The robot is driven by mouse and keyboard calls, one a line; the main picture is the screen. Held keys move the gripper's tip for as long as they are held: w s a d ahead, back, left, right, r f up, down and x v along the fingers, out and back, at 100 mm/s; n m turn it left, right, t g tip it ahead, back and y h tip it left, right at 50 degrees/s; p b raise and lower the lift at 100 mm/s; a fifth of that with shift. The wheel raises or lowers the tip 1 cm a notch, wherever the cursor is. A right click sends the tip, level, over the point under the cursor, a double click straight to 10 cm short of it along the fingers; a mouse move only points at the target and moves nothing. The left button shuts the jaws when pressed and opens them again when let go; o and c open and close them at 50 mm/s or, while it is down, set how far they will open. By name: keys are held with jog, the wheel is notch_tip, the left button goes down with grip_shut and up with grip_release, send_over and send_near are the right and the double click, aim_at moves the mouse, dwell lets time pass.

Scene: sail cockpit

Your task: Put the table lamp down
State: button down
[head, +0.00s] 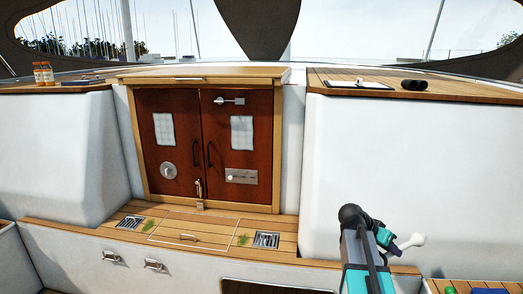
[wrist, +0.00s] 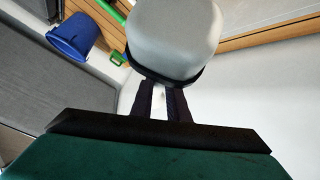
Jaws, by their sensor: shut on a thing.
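The table lamp (wrist: 172,38) shows in the wrist view as a pale grey, rounded block with a dark rim, just beyond the fingertips. My gripper (wrist: 160,103) has its two dark fingers shut around a thin white part of the lamp. In the head view the lamp (head: 412,241) is a small white shape at the tip of my gripper (head: 396,248). It is held tilted, in front of the white cockpit wall at the right. The lamp's far side is hidden. No surface is clearly seen touching it.
A wooden bench (head: 435,284) with small green and blue items lies at the lower right. A blue bucket (wrist: 75,37) shows in the wrist view. A clipboard (head: 358,84) and a black object (head: 414,84) lie on the right ledge. Two jars (head: 43,74) stand at the far left.

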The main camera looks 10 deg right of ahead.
jog(key=w+a+r+n+t+y, duration=0.2)
jog(key=a+n, duration=0.3)
jog(key=a, duration=0.6)
jog(key=w+a+r+n+t+y, duration=0.2)
jog(key=w+a+n+t+y, duration=0.2)
jog(key=a, duration=0.8)
jog(key=w+a+r+n+t+y, duration=0.2)
jog(key=a+n, duration=0.5)
jog(key=a, duration=0.4)
jog(key=shift+w+a+r+n+t+y+p, duration=0.15)
jog(key=shift+w+n+t+y+p, duration=0.2)
jog(key=shift+w+y, duration=0.45)
